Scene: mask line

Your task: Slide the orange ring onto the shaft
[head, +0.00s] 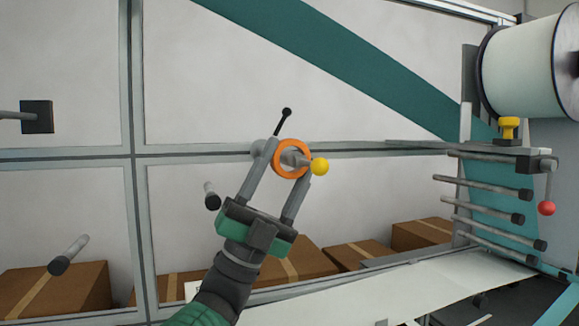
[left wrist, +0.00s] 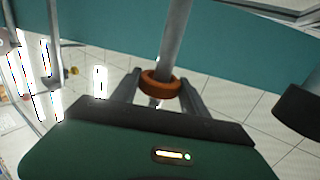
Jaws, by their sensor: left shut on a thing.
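My left gripper (head: 290,158) is shut on the orange ring (head: 278,170), with a finger on either side of it. The grey shaft (head: 296,160) shows through the ring's opening, near a yellow ball (head: 320,167) to the right. In the left wrist view, the ring (left wrist: 160,88) sits between the fingertips and appears to be around the shaft (left wrist: 174,40), which runs up from it. How far along the shaft the ring is, I cannot tell. My right gripper is not in view.
A black-knobbed lever (head: 281,123) stands just above the ring. A large white roll (head: 525,70) and several grey rollers (head: 490,185) are at the right. Cardboard boxes (head: 300,262) lie below, behind the frame.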

